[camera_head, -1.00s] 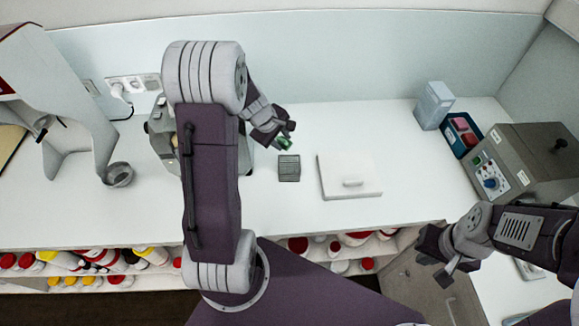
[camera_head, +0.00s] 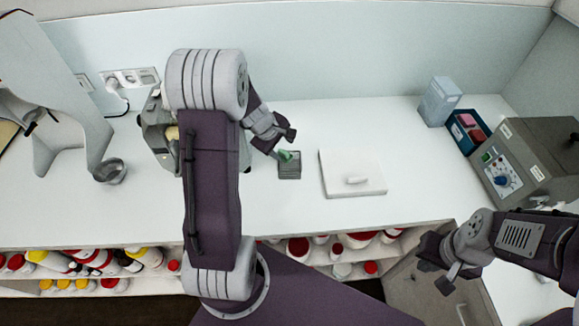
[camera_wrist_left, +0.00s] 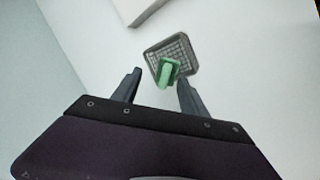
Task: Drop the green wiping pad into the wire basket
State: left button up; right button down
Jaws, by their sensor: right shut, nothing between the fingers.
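The green wiping pad (camera_head: 286,156) is in the small grey wire basket (camera_head: 289,174), tilted against its far side in the head view. In the left wrist view the green pad (camera_wrist_left: 167,71) lies over the grid floor of the basket (camera_wrist_left: 185,50). My left gripper (camera_head: 279,145) is just above and behind the basket. Its fingers (camera_wrist_left: 158,92) are spread, with the pad beyond their tips and apparently nothing held. My right gripper (camera_head: 440,272) is shut and empty at the lower right, far from the basket.
A grey control box (camera_head: 530,165), a blue bin (camera_head: 467,131) and a pale container (camera_head: 439,101) stand at the right. A machine (camera_head: 158,130) stands behind my left arm. The counter in front of the basket is clear.

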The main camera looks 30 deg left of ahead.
pick_arm(q)
jog(key=p+v, duration=0.1)
jog(key=v, duration=0.8)
dwell(0.5)
jog(key=d+m+h, duration=0.1)
jog(key=d+m, duration=0.2)
jog(key=d, duration=0.5)
jog(key=s+d+f+m+g+y, duration=0.1)
jog(key=s+d+f+m, duration=0.1)
jog(key=s+m, duration=0.4)
jog(key=s+d+f+m+g+b, duration=0.1)
jog(key=s+d+f+m+g, duration=0.1)
jog(key=s+f+m, duration=0.2)
jog(key=s+m, duration=0.2)
jog(key=s, duration=0.2)
jog(key=shift+f+y, duration=0.35)
jog(key=shift+y, duration=0.05)
